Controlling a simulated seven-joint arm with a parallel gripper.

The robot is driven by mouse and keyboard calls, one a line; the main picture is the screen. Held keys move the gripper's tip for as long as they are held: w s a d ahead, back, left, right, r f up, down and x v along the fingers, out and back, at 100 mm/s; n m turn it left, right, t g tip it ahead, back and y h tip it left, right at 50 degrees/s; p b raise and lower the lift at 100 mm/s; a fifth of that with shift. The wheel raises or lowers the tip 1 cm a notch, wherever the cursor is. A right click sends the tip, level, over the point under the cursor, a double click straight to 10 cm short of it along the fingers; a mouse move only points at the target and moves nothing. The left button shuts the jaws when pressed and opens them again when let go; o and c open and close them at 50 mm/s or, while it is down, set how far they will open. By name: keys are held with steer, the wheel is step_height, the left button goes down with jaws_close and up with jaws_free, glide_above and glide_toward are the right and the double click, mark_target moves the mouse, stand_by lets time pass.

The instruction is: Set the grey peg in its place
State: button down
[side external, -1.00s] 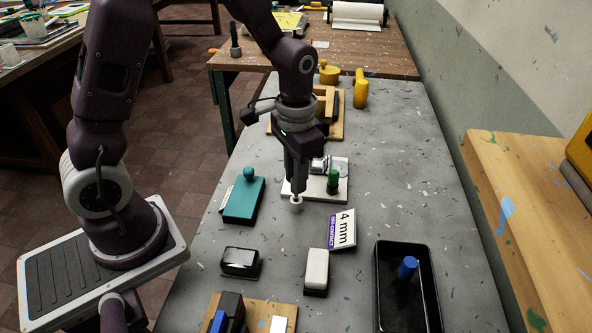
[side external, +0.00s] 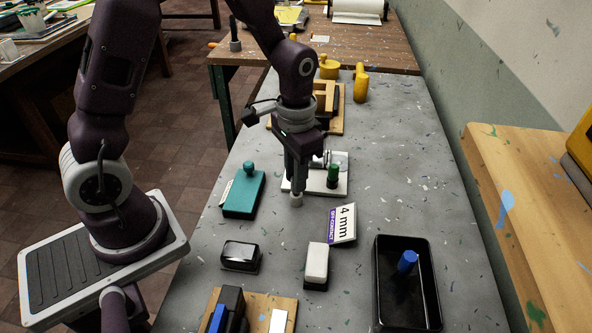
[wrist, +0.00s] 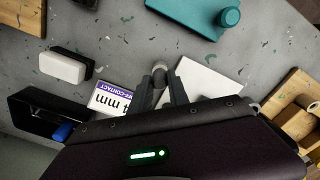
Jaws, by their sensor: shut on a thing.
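My gripper (side external: 298,194) is shut on the grey peg (side external: 296,201), a short pale grey cylinder whose end shows below the fingertips. The peg also shows between the fingers in the wrist view (wrist: 160,68). In the side view it is at the near left edge of a white plate (side external: 341,189); I cannot tell whether it touches the plate or the table. The plate carries an upright green peg (side external: 333,178) and a shiny metal part (side external: 320,163) behind it. My fingers and wrist hide much of the plate in both views.
A teal block with a knob (side external: 243,194) stands left of the plate. A "4 mm" card (side external: 342,224), a white-topped eraser (side external: 316,265) and a black block (side external: 240,256) lie nearer. A black tray (side external: 431,285) holds a blue peg (side external: 408,262). The table right of the plate is clear.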

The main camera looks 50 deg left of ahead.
steer(key=shift+f, duration=0.55)
steer(key=c, duration=1.2)
jaws_free()
steer(key=shift+o, duration=0.2)
step_height(320, 180, up, 8)
steer(key=shift+f, duration=0.25)
steer(key=s+r+n+t, duration=0.1)
steer(key=s+r+t, duration=0.4)
steer(key=s+r, duration=0.7)
steer(key=s, duration=0.4)
steer(key=shift+s+d+r+t, duration=0.2)
steer(key=shift+s+r+t, duration=0.1)
steer(key=shift+s+r, duration=0.1)
